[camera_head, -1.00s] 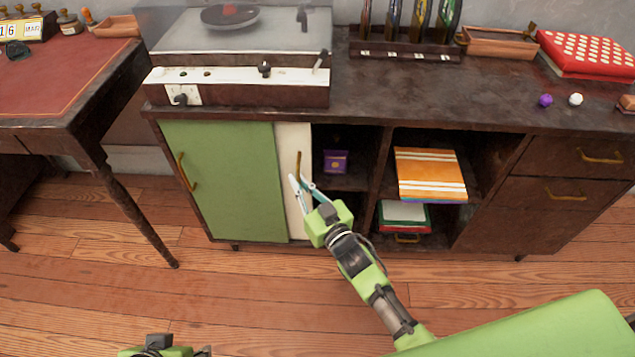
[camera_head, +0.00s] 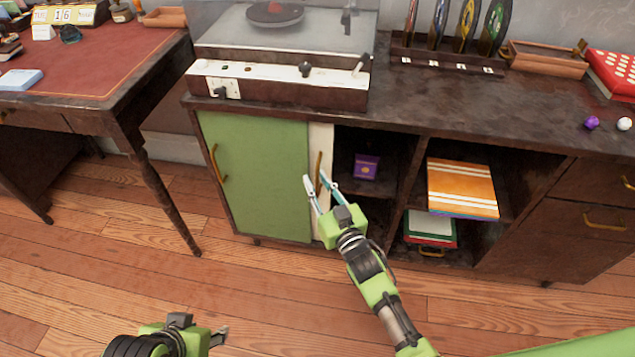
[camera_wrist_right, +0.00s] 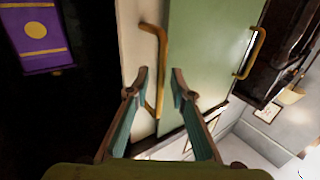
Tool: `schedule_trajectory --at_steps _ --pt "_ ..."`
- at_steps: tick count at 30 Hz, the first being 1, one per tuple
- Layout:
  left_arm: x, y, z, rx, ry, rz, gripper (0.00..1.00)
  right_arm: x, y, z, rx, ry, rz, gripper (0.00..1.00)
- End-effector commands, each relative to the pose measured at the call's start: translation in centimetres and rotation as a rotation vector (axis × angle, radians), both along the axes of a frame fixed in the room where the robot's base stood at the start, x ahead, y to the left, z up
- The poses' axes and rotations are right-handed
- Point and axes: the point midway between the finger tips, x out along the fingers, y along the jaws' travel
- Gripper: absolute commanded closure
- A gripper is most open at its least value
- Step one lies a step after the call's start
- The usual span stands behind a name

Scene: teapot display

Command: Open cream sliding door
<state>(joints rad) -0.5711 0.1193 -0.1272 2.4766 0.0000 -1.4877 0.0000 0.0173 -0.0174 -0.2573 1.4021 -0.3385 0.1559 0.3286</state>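The cream sliding door (camera_head: 322,143) shows as a narrow upright strip between the green door (camera_head: 258,175) and the dark open compartment on its right. The rest of it is hidden behind the green door. Its brass handle (camera_head: 318,170) is upright on the strip. My right gripper (camera_head: 316,180) is open at the handle. In the right wrist view the handle (camera_wrist_right: 160,60) passes between the spread fingers of my right gripper (camera_wrist_right: 157,80), with gaps on both sides. My left gripper (camera_head: 217,337) is low at the bottom left, away from the cabinet; its fingers are unclear.
The compartment behind the opening holds a purple box (camera_head: 367,167). An orange striped book (camera_head: 462,188) sticks out of the shelf to the right. A record player (camera_head: 280,85) stands on the cabinet top. A red-topped desk (camera_head: 95,85) is at the left. The floor in front is clear.

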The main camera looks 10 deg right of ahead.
Motion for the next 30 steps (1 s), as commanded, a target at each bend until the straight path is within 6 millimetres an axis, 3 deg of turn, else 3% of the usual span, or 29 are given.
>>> schedule_trajectory --at_steps 5,19,24,30 --pt "0.1 -0.1 0.0 -0.001 -0.001 0.000 0.60 -1.2 -0.4 -0.2 -0.001 0.002 -0.001 0.78" --pt "0.0 0.0 0.0 0.000 0.000 0.000 0.60 -9.9 -3.1 -0.2 0.000 0.003 0.000 0.78" --pt "0.0 0.0 0.0 0.000 0.000 0.000 0.60 -11.2 -3.6 0.0 0.000 0.000 0.001 0.78" --pt "0.0 0.0 0.0 0.000 0.000 0.000 0.60 -11.5 -3.7 0.0 0.000 0.000 0.000 0.78"
